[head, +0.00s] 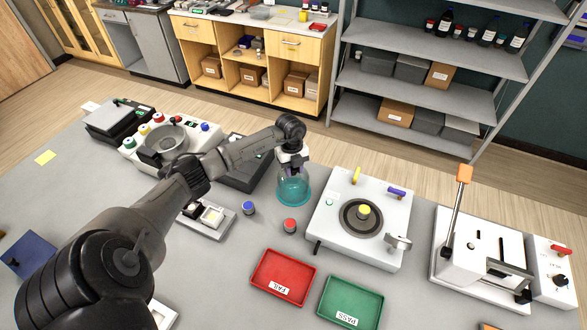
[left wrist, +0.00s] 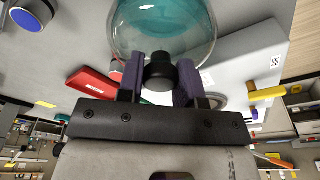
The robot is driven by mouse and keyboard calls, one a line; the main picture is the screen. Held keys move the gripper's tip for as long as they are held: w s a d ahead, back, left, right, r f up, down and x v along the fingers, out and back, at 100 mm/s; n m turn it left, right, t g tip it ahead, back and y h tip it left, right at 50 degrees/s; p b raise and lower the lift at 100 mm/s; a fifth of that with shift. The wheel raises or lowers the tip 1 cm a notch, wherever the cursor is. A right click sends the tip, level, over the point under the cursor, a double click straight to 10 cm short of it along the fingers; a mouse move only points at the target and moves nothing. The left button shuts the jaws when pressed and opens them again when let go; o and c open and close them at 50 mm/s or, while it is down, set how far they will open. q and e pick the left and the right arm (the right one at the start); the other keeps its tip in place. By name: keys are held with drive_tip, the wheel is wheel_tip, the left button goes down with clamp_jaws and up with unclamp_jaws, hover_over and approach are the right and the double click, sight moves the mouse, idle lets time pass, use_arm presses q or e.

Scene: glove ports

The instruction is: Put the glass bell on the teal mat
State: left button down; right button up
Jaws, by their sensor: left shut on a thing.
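The clear glass bell (head: 283,178) is upright in the head view, near the middle of the bench. My left gripper (head: 292,158) is at its top. In the left wrist view the purple fingers of the left gripper (left wrist: 161,78) are closed on the bell's black knob (left wrist: 160,70), and the glass (left wrist: 205,40) spreads out beyond it. The teal mat (head: 294,192) shows through and under the bell in the head view. I cannot tell whether the bell's rim touches it. My right gripper is in neither view.
A white device with a round dial (head: 360,216) stands right of the bell. A red button (head: 290,226) and a blue button (head: 248,208) are in front. Red (head: 283,277) and green (head: 350,302) trays lie nearer. A dark box (head: 247,172) is left, behind my arm.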

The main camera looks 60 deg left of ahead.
use_arm(q)
drive_tip(key=c, duration=0.8)
unclamp_jaws()
drive_tip(key=shift+f, duration=0.1)
